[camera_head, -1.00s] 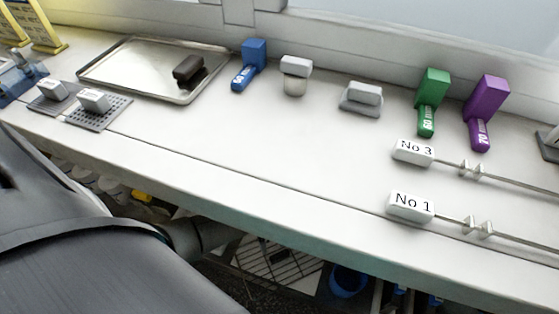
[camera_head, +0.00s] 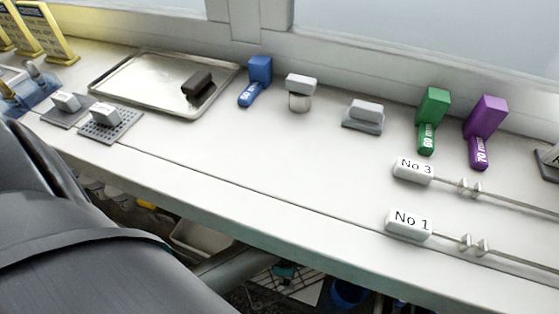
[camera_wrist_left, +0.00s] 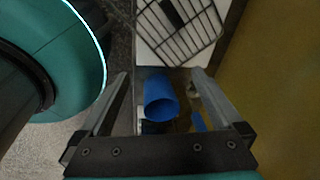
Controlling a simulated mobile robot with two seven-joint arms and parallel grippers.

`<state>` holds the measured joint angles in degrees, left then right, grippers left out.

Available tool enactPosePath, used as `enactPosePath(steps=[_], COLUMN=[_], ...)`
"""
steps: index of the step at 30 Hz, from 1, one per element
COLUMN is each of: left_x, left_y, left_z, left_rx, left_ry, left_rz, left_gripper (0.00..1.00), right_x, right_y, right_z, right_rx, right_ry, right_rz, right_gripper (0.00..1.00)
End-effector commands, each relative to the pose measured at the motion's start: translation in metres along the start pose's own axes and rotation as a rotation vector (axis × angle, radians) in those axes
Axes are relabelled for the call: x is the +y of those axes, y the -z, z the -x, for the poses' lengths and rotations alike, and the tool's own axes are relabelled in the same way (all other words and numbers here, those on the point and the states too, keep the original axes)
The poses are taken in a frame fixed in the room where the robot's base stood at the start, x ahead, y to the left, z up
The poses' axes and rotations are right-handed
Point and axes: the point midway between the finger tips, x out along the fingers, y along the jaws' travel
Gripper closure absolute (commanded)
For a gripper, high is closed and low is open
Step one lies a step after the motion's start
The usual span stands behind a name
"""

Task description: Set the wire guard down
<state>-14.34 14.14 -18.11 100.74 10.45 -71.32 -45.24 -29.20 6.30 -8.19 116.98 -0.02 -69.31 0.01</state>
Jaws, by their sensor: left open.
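A dark wire grid, which looks like the wire guard (camera_wrist_left: 207,27), lies over a white surface at the top of the left wrist view. In the head view a part of the wire guard (camera_head: 287,289) shows below the bench edge, partly hidden by my arm. My left gripper (camera_wrist_left: 160,74) is open, its two fingers apart with nothing between them that I can see held. The grid is beyond the fingertips, apart from them. The left gripper is hidden in the head view. My right gripper is in neither view.
A blue cup (camera_wrist_left: 160,100) shows between the fingers, lower down. The bench (camera_head: 250,175) carries a metal tray (camera_head: 130,82), blue, green and purple blocks, and rods tagged No 3 (camera_head: 413,170) and No 1 (camera_head: 409,223). The bench's front middle is clear.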

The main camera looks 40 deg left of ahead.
Motion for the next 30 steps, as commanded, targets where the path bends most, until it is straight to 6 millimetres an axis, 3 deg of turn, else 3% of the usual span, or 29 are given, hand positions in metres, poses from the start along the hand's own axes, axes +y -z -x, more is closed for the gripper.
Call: enactPosePath(steps=[6,12,17,30], left_x=[0.012,0.013,0.013,0.013], left_y=[-0.007,-0.020,-0.023,-0.023], left_z=[0.028,0.045,0.050,0.049], left_rx=[0.044,0.066,0.072,0.071], left_ry=[0.077,0.129,0.142,0.141], left_rz=[0.554,0.866,0.940,0.939], left_gripper=[0.00,0.00,0.00,0.00], right_x=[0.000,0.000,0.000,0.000], right_y=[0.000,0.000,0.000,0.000], right_z=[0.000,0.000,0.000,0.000], right_rx=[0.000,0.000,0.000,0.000], right_ry=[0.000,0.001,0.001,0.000], right_rz=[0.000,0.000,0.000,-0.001], right_gripper=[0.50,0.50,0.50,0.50])
